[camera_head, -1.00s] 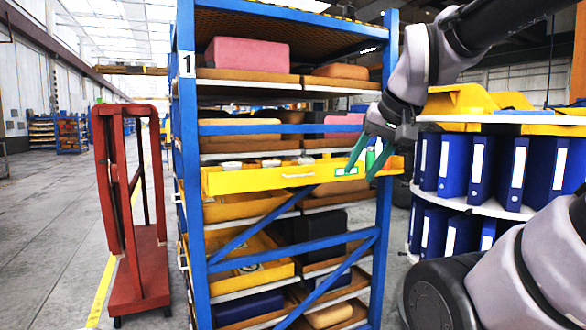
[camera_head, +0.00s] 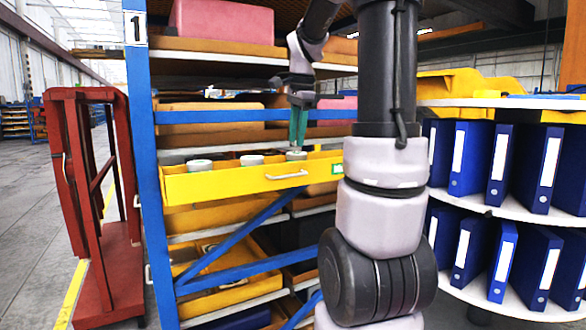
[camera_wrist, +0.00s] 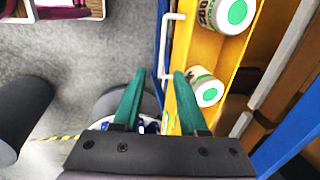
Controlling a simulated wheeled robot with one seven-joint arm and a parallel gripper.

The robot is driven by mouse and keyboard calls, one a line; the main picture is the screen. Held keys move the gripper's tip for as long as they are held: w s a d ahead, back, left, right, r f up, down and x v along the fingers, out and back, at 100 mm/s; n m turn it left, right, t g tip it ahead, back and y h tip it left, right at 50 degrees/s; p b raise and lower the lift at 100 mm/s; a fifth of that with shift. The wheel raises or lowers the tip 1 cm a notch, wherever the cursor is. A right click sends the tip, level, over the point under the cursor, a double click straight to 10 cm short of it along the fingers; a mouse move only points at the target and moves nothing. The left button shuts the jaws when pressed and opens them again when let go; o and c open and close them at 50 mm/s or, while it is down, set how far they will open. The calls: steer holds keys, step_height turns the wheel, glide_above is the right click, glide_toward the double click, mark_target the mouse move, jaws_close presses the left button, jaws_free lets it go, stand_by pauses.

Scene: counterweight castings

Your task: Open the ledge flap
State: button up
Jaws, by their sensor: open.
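The yellow ledge flap (camera_head: 235,184), with a white bar handle (camera_head: 287,177), forms the long front of a shallow yellow tray on the blue rack. Several pale jars (camera_head: 251,160) stand behind it. My gripper (camera_head: 297,143) hangs fingers down above the flap, near the handle, open and empty. In the wrist view the handle (camera_wrist: 168,48) lies ahead of the green fingers (camera_wrist: 158,80), and the yellow tray (camera_wrist: 205,52) runs along its right. Two jars with green lids (camera_wrist: 210,93) stand in it. My arm hides the flap's right end.
The blue rack (camera_head: 146,160) holds boxes on shelves above and below; a blue bar (camera_head: 225,116) crosses behind my gripper. A red cart (camera_head: 85,190) stands left. Round shelves with blue binders (camera_head: 470,158) stand right. Free floor (camera_head: 30,215) lies far left.

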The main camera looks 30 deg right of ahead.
mark_target(293, 175)
steer(key=f, duration=0.3)
steer(key=w+f, duration=0.1)
steer(key=f, duration=0.2)
steer(key=w+f, duration=0.1)
steer(key=f, duration=0.3)
steer(key=shift+w, duration=0.2)
jaws_close()
steer(key=shift+r, duration=0.1)
stand_by(0.9)
